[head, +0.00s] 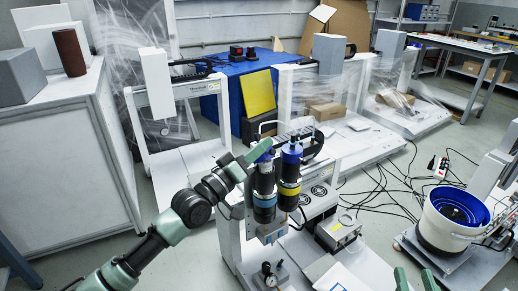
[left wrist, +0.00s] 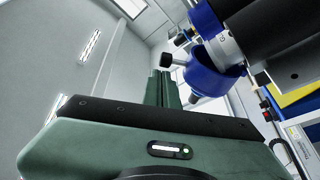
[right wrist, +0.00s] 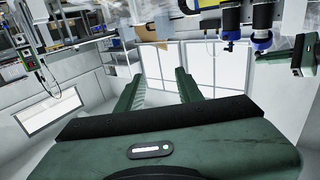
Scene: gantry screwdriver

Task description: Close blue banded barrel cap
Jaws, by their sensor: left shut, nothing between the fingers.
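The blue banded barrel (head: 264,191) stands upright on the gantry machine, just left of a yellow banded barrel (head: 289,188). Its blue cap (head: 264,156) is at the top, partly hidden by my left gripper (head: 257,152). My left gripper is shut and empty, its tips beside the cap; touching cannot be told. In the left wrist view, a blue cap (left wrist: 214,78) with a dark knob lies right of the shut fingers (left wrist: 163,88). Whether it is fully seated is unclear. My right gripper (head: 415,280) is open and empty, low in the head view; its parted fingers show in the right wrist view (right wrist: 158,90).
A white bucket with blue lining (head: 452,217) stands at the right. A grey box (head: 341,232) sits right of the barrels. Cables lie on the floor. A white cabinet (head: 60,165) is at the left, and a blue-covered table (head: 228,85) behind.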

